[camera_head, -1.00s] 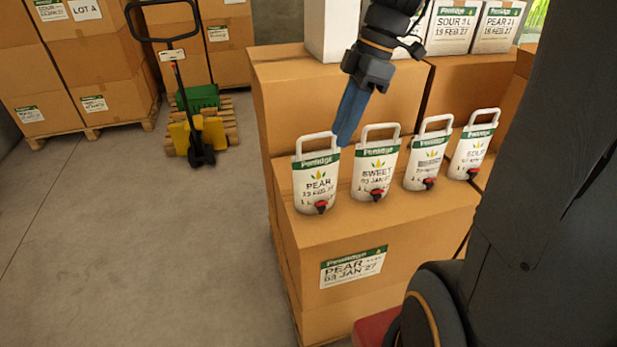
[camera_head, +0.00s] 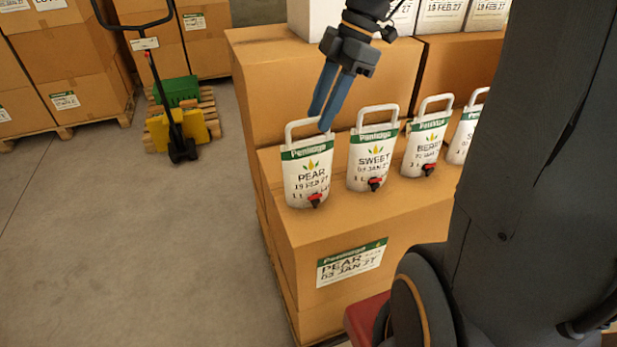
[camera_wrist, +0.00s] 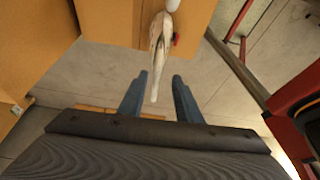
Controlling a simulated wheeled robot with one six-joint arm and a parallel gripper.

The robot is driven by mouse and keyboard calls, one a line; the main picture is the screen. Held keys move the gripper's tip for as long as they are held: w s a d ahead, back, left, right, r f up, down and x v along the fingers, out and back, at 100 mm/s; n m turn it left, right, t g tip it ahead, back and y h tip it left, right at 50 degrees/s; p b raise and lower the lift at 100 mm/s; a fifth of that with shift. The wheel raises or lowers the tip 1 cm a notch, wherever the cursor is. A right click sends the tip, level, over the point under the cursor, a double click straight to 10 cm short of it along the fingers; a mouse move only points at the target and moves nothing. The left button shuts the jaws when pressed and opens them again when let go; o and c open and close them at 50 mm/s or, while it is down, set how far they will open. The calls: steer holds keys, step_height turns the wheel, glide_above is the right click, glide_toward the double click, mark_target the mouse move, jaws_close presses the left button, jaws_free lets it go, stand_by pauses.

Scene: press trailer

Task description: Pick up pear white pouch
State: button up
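The pear white pouch (camera_head: 307,172) stands upright at the left end of a row on a cardboard box. It has a white loop handle, a green top band and a red tap. My gripper (camera_head: 321,118) points down just above and behind its handle, with two blue fingers a little apart. In the wrist view a pouch (camera_wrist: 159,45) shows edge-on, with its narrow end near the gap between the open fingers (camera_wrist: 158,78). Nothing is gripped. I cannot tell whether a finger touches the handle.
The sweet pouch (camera_head: 373,158) stands close to the right, then the berry pouch (camera_head: 425,148) and another partly hidden one. A taller cardboard box (camera_head: 335,85) rises behind. A pallet truck (camera_head: 178,125) stands at the left, with clear floor (camera_head: 130,240) in front.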

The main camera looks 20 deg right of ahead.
mark_target(311, 138)
steer(key=shift+w+p+x, duration=0.15)
steer(key=shift+p+x, duration=0.45)
steer(key=shift+x, duration=0.9)
steer(key=shift+w+p+x, duration=0.1)
steer(key=shift+p+x, duration=0.45)
steer(key=shift+x, duration=1)
steer(key=shift+d, duration=0.1)
jaws_close()
